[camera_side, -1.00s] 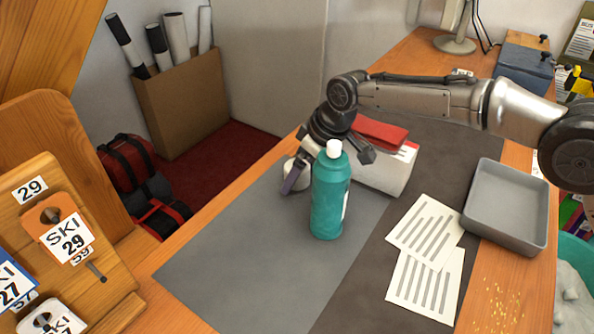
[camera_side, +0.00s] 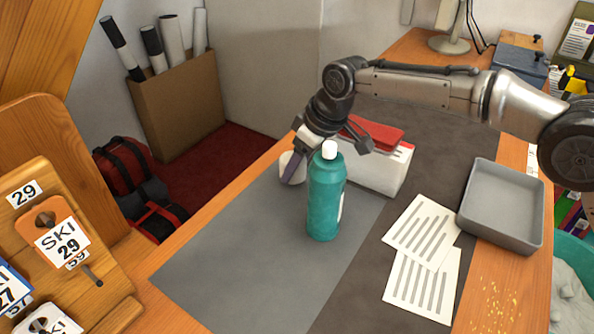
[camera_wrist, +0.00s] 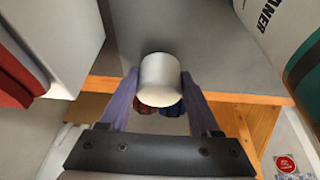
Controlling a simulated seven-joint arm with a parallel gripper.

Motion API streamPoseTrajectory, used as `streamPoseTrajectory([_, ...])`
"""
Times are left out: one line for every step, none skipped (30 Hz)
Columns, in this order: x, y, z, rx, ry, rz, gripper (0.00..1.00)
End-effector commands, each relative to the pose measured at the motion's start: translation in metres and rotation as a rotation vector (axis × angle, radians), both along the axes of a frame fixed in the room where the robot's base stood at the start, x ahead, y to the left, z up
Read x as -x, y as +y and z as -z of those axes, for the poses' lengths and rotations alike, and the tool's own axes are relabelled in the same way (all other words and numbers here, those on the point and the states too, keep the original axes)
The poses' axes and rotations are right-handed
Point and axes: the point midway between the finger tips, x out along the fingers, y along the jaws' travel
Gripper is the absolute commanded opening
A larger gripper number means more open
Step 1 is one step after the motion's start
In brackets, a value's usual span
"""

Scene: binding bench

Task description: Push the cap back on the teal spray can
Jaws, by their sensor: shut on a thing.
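The teal spray can (camera_side: 326,200) stands upright on the grey mat, with a small white top (camera_side: 329,150). In the wrist view only part of its white label and teal side (camera_wrist: 298,45) shows at the upper right. My gripper (camera_side: 290,172) is to the left of and behind the can, apart from it. Its two purple fingers are shut on the white cap (camera_side: 287,160). In the wrist view the cap (camera_wrist: 161,78) sits between the fingers, rounded end toward the camera. The cap appears to be a little above the mat.
A white box (camera_side: 376,172) with a red item (camera_side: 372,133) on top stands close behind the can. Printed sheets (camera_side: 421,275) and a grey tray (camera_side: 502,205) lie to the right. The mat (camera_side: 235,265) in front is clear.

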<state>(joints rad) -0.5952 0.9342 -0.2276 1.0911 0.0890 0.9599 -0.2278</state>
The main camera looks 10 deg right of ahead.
Motion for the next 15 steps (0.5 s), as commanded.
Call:
streamPoseTrajectory([-0.001,0.001,-0.013,-0.004,-0.006,0.0,0.04])
streamPoseTrajectory([-0.001,0.001,-0.019,-0.004,-0.006,0.0,0.04])
streamPoseTrajectory([-0.001,0.001,-0.028,-0.004,-0.006,0.0,0.04])
streamPoseTrajectory([-0.001,0.0,-0.034,-0.004,-0.005,0.0,0.04])
streamPoseTrajectory([-0.001,0.001,-0.039,-0.004,-0.005,0.001,0.04])
streamPoseTrajectory([-0.001,0.001,-0.046,-0.004,-0.005,0.001,0.04])
streamPoseTrajectory([-0.001,0.001,-0.052,-0.003,-0.004,0.0,0.04])
streamPoseTrajectory([-0.001,0.0,-0.056,-0.003,-0.004,0.0,0.04])
streamPoseTrajectory([-0.001,0.001,-0.06,-0.001,-0.003,0.0,0.04])
streamPoseTrajectory([-0.001,0.001,-0.063,-0.001,-0.003,0.0,0.04])
streamPoseTrajectory([-0.001,0.0,-0.066,-0.002,-0.002,0.0,0.04])
streamPoseTrajectory([0.0,0.0,-0.07,-0.002,-0.002,0.0,0.04])
streamPoseTrajectory([0.001,0.0,-0.074,-0.002,-0.002,-0.001,0.04])
streamPoseTrajectory([0.002,0.0,-0.078,-0.002,-0.002,-0.001,0.04])
streamPoseTrajectory([0.006,0.001,-0.085,-0.003,-0.004,-0.002,0.04])
